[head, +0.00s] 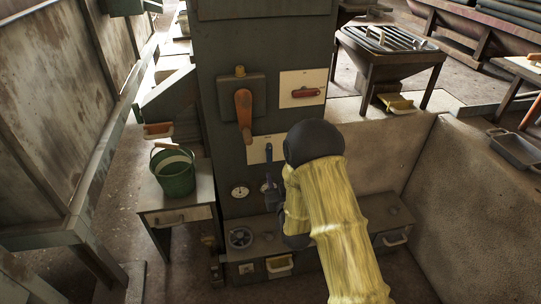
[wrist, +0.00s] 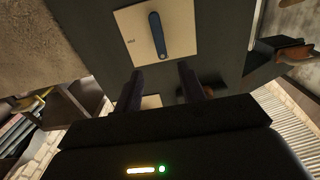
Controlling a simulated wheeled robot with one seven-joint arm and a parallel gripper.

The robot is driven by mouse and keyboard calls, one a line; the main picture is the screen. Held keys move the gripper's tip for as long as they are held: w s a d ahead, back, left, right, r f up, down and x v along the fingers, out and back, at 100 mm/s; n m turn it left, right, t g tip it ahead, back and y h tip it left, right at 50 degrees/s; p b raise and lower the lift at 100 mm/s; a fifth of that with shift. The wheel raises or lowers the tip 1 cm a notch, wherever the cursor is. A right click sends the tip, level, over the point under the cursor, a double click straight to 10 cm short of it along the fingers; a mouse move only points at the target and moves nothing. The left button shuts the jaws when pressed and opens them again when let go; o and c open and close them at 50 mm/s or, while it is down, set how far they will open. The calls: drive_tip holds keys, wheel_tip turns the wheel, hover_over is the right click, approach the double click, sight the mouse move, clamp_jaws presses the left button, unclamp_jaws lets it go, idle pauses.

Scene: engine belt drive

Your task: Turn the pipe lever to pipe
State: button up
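A blue lever (head: 268,151) sits on a white plate (head: 256,154) on the dark column, partly beside my arm in the head view. In the wrist view the blue lever (wrist: 158,36) stands near upright on its white plate (wrist: 182,20), with a small label too small to read. I cannot tell from the label whether it is the pipe lever. My gripper (wrist: 160,73) is open, its two fingers apart with nothing between them. The lever lies beyond the fingertips, apart from them. In the head view my gripper (head: 271,188) is partly hidden by my yellow-sleeved arm.
An orange lever (head: 244,112) and a red lever (head: 305,92) on another white plate are higher on the column. Gauges (head: 239,191) sit below. A green bucket (head: 174,174) stands on a small table at left. A stone wall (head: 470,205) stands at right.

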sight(270, 153)
drive_tip(key=b+x, duration=0.1)
drive_tip(key=x, duration=1)
drive_tip(key=shift+w+f+b, duration=0.1)
drive_tip(key=shift+w+b, duration=0.2)
drive_tip(key=shift+b, duration=0.1)
drive_tip(key=shift+w+a, duration=0.2)
drive_tip(key=shift+a, duration=0.15)
drive_tip(key=shift+d, duration=0.1)
drive_tip(key=shift+c, duration=0.4)
clamp_jaws()
